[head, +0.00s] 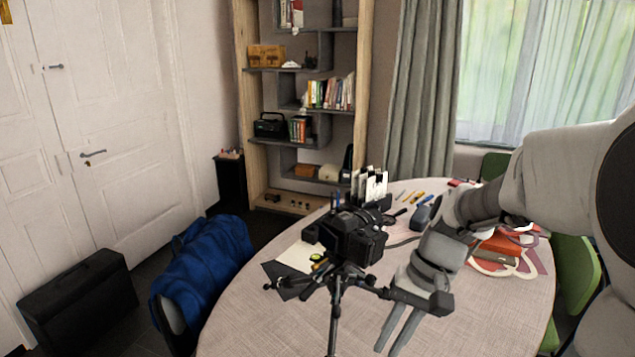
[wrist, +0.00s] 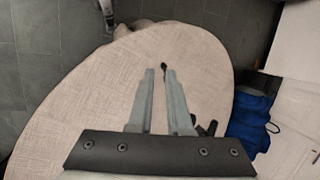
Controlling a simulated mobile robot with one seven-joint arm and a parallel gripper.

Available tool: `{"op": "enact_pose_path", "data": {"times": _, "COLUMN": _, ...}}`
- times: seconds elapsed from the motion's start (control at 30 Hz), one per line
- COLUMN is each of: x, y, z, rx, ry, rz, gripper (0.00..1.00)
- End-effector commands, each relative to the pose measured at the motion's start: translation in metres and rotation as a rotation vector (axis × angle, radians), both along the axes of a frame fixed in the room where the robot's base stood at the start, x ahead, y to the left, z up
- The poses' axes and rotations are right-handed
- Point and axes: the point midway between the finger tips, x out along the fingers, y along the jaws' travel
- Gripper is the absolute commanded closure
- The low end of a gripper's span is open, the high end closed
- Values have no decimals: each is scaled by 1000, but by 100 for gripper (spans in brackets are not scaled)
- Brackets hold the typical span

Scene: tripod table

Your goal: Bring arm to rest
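My gripper (head: 386,350) points down over the near part of the round table (head: 500,320), just right of the tripod (head: 335,315). In the wrist view my gripper (wrist: 159,72) has its two fingers apart, with bare tabletop between them, so it is open and empty. A black camera (head: 348,238) sits on top of the tripod, left of my wrist. A small dark bit shows near the fingertips in the wrist view; I cannot tell what it is. The tripod's lower part is out of frame.
Red and white items (head: 505,250) lie at the table's right, behind my arm. A blue bag (head: 205,270) hangs over a chair at the left. A black case (head: 80,305) stands on the floor. Green chairs (head: 575,270) are at the right. The near tabletop is mostly clear.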

Motion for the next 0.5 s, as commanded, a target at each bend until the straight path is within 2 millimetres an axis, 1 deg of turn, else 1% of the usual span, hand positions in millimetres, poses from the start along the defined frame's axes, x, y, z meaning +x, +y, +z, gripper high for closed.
{"op": "enact_pose_path", "data": {"times": 0.03, "x": -7, "y": 2, "z": 13, "rx": -38, "ry": -49, "rz": 25, "gripper": 83}}
{"op": "enact_pose_path", "data": {"times": 0.4, "x": -48, "y": 2, "z": 76, "rx": -269, "ry": -400, "rz": 189, "gripper": 83}}
{"op": "enact_pose_path", "data": {"times": 0.5, "x": -62, "y": -4, "z": 95, "rx": -314, "ry": -483, "rz": 199, "gripper": 83}}
